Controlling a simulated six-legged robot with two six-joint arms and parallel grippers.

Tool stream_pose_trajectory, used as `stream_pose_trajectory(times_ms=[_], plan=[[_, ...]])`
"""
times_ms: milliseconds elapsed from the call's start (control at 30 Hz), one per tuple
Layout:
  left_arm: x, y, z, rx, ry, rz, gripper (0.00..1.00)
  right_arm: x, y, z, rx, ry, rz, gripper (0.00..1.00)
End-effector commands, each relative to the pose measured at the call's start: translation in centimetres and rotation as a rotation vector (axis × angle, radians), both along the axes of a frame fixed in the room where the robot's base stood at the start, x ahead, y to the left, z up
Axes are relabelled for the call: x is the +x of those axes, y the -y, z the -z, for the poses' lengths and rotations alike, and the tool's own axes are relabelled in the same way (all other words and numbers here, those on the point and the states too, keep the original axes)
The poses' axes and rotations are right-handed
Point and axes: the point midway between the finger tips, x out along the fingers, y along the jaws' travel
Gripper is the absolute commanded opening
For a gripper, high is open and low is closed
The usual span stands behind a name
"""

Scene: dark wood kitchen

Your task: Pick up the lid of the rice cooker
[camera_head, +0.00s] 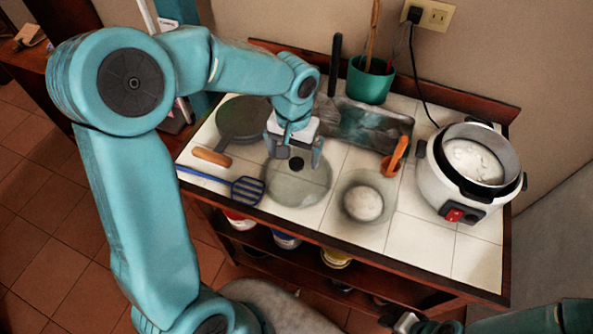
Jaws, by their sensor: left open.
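The glass lid (301,187) lies flat on the white tiled counter, a see-through disc with a dark knob (296,163). My left gripper (297,160) is open above the lid, pointing down, with its fingers around or just over the knob; I cannot tell whether they touch it. The rice cooker (438,187) stands uncovered at the right of the counter, white with a dark rim and a red switch, with white contents in its pot. Part of my right arm shows at the bottom right; its fingertips are not clearly visible.
A glass bowl of white food (363,203) sits right of the lid. A blue slotted spatula (247,190) and a dark pan (240,118) lie left. Behind are a metal tray (368,127), an orange-handled tool (396,156) and a green pot (370,82). The front right counter is clear.

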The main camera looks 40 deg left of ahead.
Motion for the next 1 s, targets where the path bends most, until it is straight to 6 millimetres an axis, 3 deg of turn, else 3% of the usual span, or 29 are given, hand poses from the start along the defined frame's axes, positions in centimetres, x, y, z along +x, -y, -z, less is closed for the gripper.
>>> stream_pose_trajectory(times_ms=[300, 567, 867, 1000], plan=[[0.6, 0.4, 4.5, -0.001, -0.004, 0.001, 1.00, 0.0, 0.0, -0.9, 0.000, 0.000, 0.000, 0.42], [0.6, 0.3, 4.7, -0.001, -0.002, 0.000, 0.97, 0.0, 0.0, -0.9, 0.000, 0.000, 0.000, 0.42], [0.5, 0.4, 4.8, -0.001, -0.005, 0.001, 0.00, 0.0, 0.0, -0.9, 0.000, 0.000, 0.000, 0.42], [0.5, 0.4, 4.8, -0.001, -0.005, 0.001, 0.00, 0.0, 0.0, -0.9, 0.000, 0.000, 0.000, 0.42]])
